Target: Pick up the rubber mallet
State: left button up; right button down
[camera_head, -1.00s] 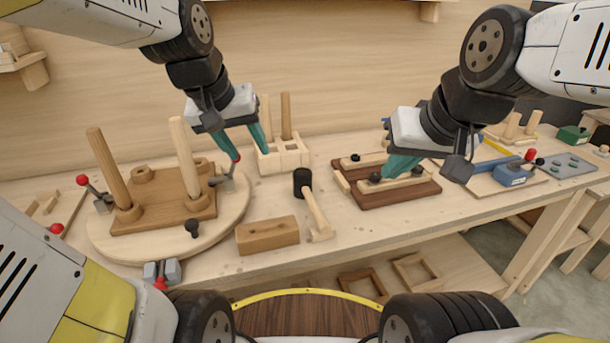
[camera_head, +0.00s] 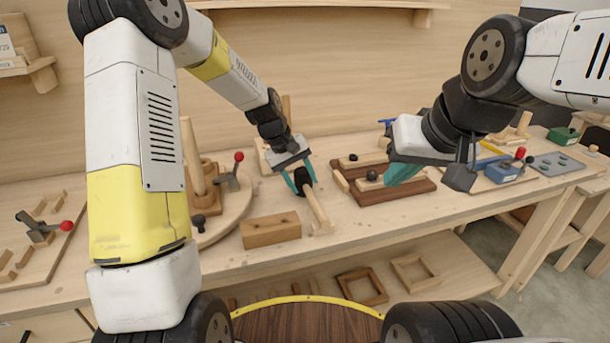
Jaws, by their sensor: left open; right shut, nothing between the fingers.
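The rubber mallet (camera_head: 317,206) lies on the workbench (camera_head: 350,231), with its black head at the back and its pale wooden handle pointing towards the front. My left gripper (camera_head: 302,186) is open, with its teal fingers on either side of the black head. I cannot tell whether the fingers touch it. The gripper partly hides the head. My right gripper (camera_head: 391,181) is shut and empty, above the dark wooden board on the right.
A wooden block (camera_head: 270,230) lies left of the handle. A dark board (camera_head: 404,190) with pale strips and knobs lies right. A round board (camera_head: 232,212) with a toggle clamp is partly hidden behind my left arm. Bare bench lies in front of the mallet.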

aim_at(309, 191)
pick_arm(q)
jog(key=x, duration=0.5)
jog(key=shift+s+d+f, duration=0.1)
jog(key=shift+f, duration=0.15)
grip_shut()
jog(key=shift+r, duration=0.1)
dwell(1.1)
